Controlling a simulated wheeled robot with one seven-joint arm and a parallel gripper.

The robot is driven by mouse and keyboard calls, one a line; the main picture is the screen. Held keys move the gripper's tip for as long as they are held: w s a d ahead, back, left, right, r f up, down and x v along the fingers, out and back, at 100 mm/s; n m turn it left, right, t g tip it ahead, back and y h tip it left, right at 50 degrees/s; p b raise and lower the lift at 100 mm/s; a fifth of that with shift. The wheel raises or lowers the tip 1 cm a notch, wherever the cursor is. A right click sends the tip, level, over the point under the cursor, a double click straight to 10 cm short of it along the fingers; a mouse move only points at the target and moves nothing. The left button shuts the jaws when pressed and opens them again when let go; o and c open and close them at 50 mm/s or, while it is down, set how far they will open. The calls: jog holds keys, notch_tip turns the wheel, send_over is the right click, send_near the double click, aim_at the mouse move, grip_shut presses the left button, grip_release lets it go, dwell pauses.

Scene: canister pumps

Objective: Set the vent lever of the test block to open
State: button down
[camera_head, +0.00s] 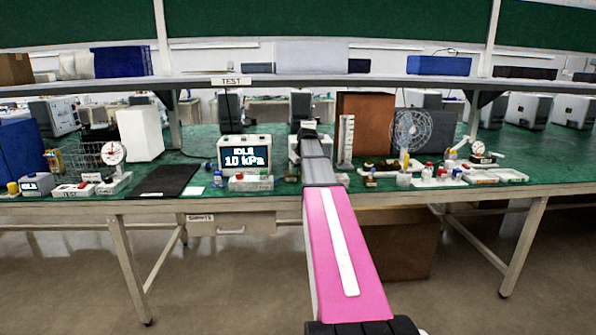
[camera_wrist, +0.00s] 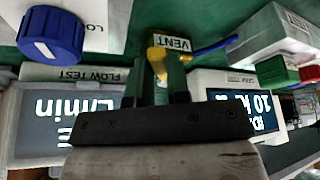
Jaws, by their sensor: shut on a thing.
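In the wrist view the yellow vent lever (camera_wrist: 157,62) lies beside a white VENT label (camera_wrist: 172,42). My gripper (camera_wrist: 155,70) has its two dark fingers either side of the lever and is shut on it. Which way the lever points is hard to tell, as the fingers cover part of it. In the head view my gripper and the lever are hidden behind my arm at the bench. A display unit (camera_head: 245,152) reading "IDLE 10 kPa" stands just left of my arm.
In the wrist view a blue knob (camera_wrist: 52,33) is at upper left, and a green button (camera_wrist: 271,68) and a red button (camera_wrist: 310,73) at right. A blue tube (camera_wrist: 215,47) runs close to the lever. A white ruled post (camera_head: 346,140) stands right of my arm.

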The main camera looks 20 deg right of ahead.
jog(key=shift+s+a, duration=0.1)
jog(key=shift+a, duration=0.05)
jog(key=m, duration=0.1)
jog(key=a+m+h, duration=0.1)
jog(key=m, duration=0.1)
jog(key=shift+a, duration=0.25)
jog(key=a+m+h, duration=0.1)
jog(key=m, duration=0.1)
jog(key=shift+a+m, duration=0.15)
jog(key=shift+m, duration=0.25)
jog(key=m, duration=0.1)
jog(key=w+a+m+h, duration=0.1)
jog(key=m, duration=0.1)
jog(key=shift+a, duration=0.3)
jog(key=shift+w+a+m+g+h, duration=0.25)
jog(key=shift+a+m+h, duration=0.1)
jog(key=shift+m, duration=0.45)
jog(key=shift+w+a+m+g+h, duration=0.25)
jog(key=shift+m+h, duration=0.1)
jog(key=shift+m, duration=0.45)
jog(key=c, duration=1.1)
grip_release()
